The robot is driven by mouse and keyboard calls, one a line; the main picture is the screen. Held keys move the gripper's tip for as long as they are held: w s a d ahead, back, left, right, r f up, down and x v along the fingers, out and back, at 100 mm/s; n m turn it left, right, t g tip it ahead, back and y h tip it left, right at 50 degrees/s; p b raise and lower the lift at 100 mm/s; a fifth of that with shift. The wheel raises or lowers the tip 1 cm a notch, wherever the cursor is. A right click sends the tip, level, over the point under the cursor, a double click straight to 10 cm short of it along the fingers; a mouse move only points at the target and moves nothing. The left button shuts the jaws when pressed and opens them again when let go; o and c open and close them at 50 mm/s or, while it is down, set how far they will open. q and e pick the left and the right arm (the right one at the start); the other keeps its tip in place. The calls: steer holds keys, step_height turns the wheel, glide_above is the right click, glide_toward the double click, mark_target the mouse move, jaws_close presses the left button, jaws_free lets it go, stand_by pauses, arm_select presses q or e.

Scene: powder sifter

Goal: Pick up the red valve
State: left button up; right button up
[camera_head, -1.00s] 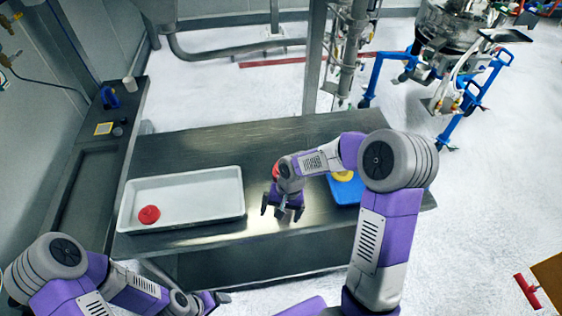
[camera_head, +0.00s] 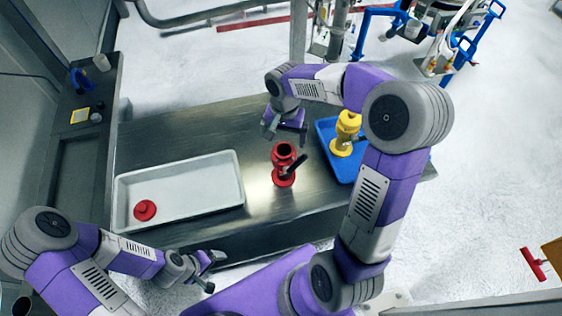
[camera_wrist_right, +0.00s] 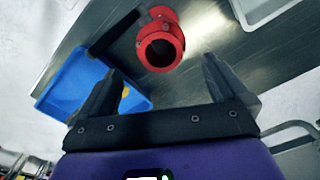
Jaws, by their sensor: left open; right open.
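The red valve (camera_head: 285,160) stands upright on the metal table, between the white tray and the blue tray. It has a dark handle and also shows in the right wrist view (camera_wrist_right: 160,42), seen from its open round end. My right gripper (camera_head: 285,138) is open and empty, just behind and above the valve. In the right wrist view its fingers (camera_wrist_right: 162,85) are spread, with the valve beyond their tips, apart from them. My left gripper (camera_head: 213,270) is open and empty, low at the table's front edge.
A white tray (camera_head: 232,190) at left holds a red round piece (camera_head: 145,210). A blue tray (camera_head: 325,133) at right holds a yellow valve (camera_head: 346,132). A dark side counter (camera_head: 85,165) stands at far left. The table between the white tray and the red valve is clear.

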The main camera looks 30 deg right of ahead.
mark_target(284, 149)
steer(key=shift+s+f, duration=0.1)
steer(key=shift+f, duration=0.4)
steer(key=shift+f+b, duration=0.6)
steer(key=shift+b, duration=0.1)
steer(key=f, duration=0.7)
steer(key=shift+w+f, duration=0.2)
steer(key=shift+c, duration=0.3)
steer(key=shift+r, duration=0.1)
steer(key=c, duration=1.8)
steer(key=shift+w, duration=0.1)
